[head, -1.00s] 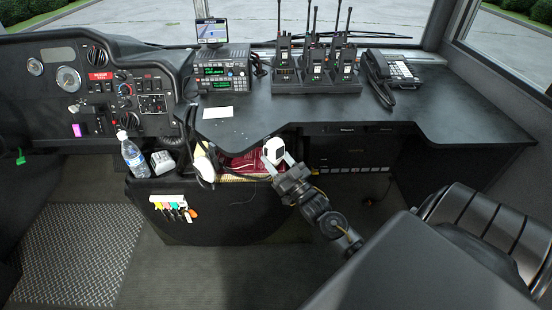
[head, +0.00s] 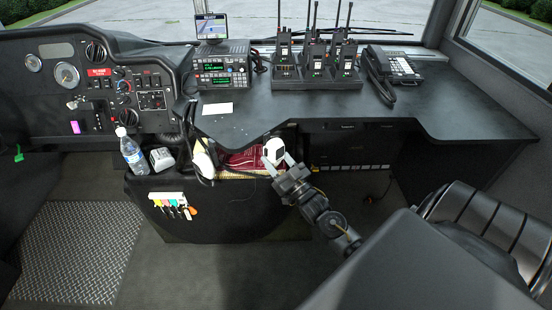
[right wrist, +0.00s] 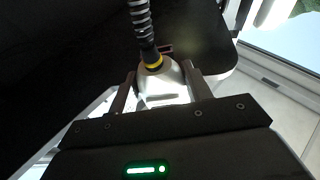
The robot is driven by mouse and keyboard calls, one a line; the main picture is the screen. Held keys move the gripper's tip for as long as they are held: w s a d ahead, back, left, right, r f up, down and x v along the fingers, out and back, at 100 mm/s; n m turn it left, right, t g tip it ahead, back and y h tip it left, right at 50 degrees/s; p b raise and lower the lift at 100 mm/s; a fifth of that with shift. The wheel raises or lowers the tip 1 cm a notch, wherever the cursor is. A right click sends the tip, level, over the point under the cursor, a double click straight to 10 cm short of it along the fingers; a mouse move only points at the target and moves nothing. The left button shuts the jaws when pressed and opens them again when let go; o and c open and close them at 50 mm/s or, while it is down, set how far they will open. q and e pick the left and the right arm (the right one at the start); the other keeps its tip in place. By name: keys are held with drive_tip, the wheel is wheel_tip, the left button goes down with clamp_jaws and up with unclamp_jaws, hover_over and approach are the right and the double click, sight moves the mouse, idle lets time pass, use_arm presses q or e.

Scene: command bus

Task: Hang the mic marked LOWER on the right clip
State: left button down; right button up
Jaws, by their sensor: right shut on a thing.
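A white mic (head: 273,150) is held by my right gripper (head: 279,163) just below the front edge of the dash desk. In the right wrist view the mic (right wrist: 163,84) sits between the two fingers, and a coiled dark cord with a yellow ring runs up from it. My right gripper (right wrist: 158,98) is shut on it. A second white mic (head: 204,161) is to the left, below the desk edge, beside a dark cord. No LOWER marking is readable, and I cannot make out the right clip. My left gripper is not in view.
Stacked radio units (head: 222,72) stand on the desk (head: 260,118), with a charger rack of handheld radios (head: 316,84) and a desk phone (head: 392,66) to the right. A red item (head: 243,160) lies in the bin below. A water bottle (head: 132,155) stands left.

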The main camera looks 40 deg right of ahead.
drive_tip(key=shift+f, duration=0.4)
drive_tip(key=shift+f+b, duration=0.25)
drive_tip(key=shift+b, duration=0.05)
drive_tip(key=shift+f, duration=0.3)
idle(0.6)
idle(0.3)
drive_tip(key=o, duration=0.9)
drive_tip(key=shift+o, duration=0.2)
